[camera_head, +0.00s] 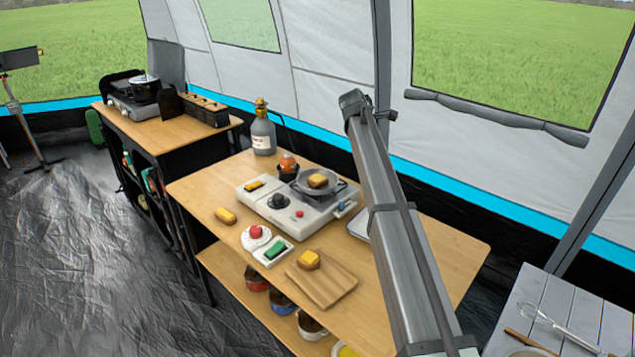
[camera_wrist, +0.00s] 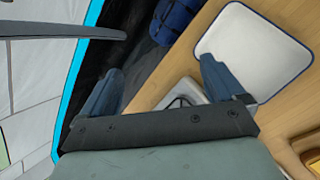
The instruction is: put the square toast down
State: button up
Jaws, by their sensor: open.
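My gripper (camera_wrist: 157,65) is open, with two blue-grey fingers spread wide and nothing seen between them. It is not clearly visible in the head view. Toast-like pieces with yellow tops show in the head view: one (camera_head: 309,259) on the wooden board (camera_head: 328,285), one (camera_head: 318,180) in the pan (camera_head: 339,187), one (camera_head: 225,215) on the table (camera_head: 205,190), and one (camera_head: 254,185) on the stove's left part. I cannot tell which is the square toast. A brown-yellow piece (camera_wrist: 311,158) is cut off at the wrist view's lower right.
The portable stove (camera_head: 295,213) and a grey bottle (camera_head: 263,135) stand on the table. Red and green buttons (camera_head: 275,251) sit near its front edge. A white, dark-rimmed tray (camera_wrist: 253,50) shows in the wrist view. The table's right part (camera_head: 450,245) looks bare.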

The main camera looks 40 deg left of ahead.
jog(key=s+a+f+m+g+y, duration=0.1)
jog(key=s+a+m+g+y, duration=0.25)
jog(key=s+a, duration=0.2)
jog(key=m+g+y, duration=0.2)
jog(key=m+g, duration=0.1)
jog(key=m, duration=0.4)
send_over(318, 178)
jog(key=d, duration=0.3)
jog(key=shift+h, duration=0.25)
notch_tip(318, 178, down, 8)
jog(key=shift+a+r, duration=0.1)
jog(key=shift+a, duration=0.05)
jog(key=shift+a+x, duration=0.2)
jog(key=shift+x, duration=2.4)
jog(key=shift+s+r, duration=0.1)
jog(key=shift+s, duration=0.05)
jog(key=c, duration=1.2)
jog(key=shift+r, duration=0.1)
